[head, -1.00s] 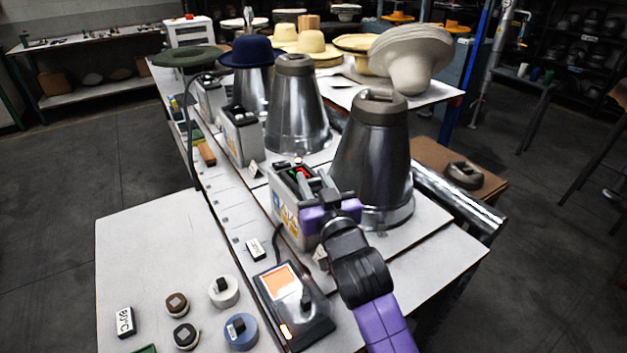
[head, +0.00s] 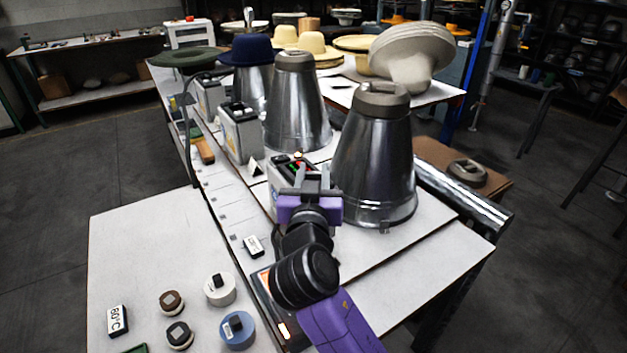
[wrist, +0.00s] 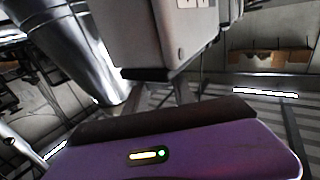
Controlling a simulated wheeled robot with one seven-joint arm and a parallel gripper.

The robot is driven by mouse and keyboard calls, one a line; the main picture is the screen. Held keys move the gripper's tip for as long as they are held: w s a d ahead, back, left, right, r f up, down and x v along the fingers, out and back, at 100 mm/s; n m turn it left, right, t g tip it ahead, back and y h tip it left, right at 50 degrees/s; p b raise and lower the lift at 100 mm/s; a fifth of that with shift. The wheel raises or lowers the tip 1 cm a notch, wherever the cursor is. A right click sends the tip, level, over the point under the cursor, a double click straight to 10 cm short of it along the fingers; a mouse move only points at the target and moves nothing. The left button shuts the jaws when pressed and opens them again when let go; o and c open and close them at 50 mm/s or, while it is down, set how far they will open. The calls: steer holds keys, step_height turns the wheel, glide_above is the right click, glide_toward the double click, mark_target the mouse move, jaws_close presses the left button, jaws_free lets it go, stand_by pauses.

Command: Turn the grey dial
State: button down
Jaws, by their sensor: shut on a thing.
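The nearest grey control box (head: 275,190) stands beside the front metal cone, with red and green lights on its top. My gripper (head: 308,172) is at this box, its fingers shut at the box's top front. The grey dial is hidden behind the fingers in the head view, and I cannot make out its shape or angle. In the wrist view the box (wrist: 165,35) hangs close above my purple gripper body, and the contact point is not clear.
The front metal cone (head: 374,160) stands close to the right of my gripper. A second control box (head: 240,133) and cone (head: 296,105) stand behind. Loose round knobs, such as the white one (head: 220,290) and blue one (head: 238,332), lie at the front left.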

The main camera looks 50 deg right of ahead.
steer(key=shift+m+g+h+b, duration=0.6)
steer(key=shift+m+g+h, duration=0.25)
steer(key=shift+g, duration=0.35)
steer(key=shift+m, duration=0.25)
steer(key=c, duration=1)
jaws_free()
steer(key=shift+c, duration=0.2)
steer(key=v, duration=0.7)
steer(key=shift+a+b, duration=0.35)
steer(key=shift+a, duration=0.05)
steer(key=shift+s+a, duration=0.15)
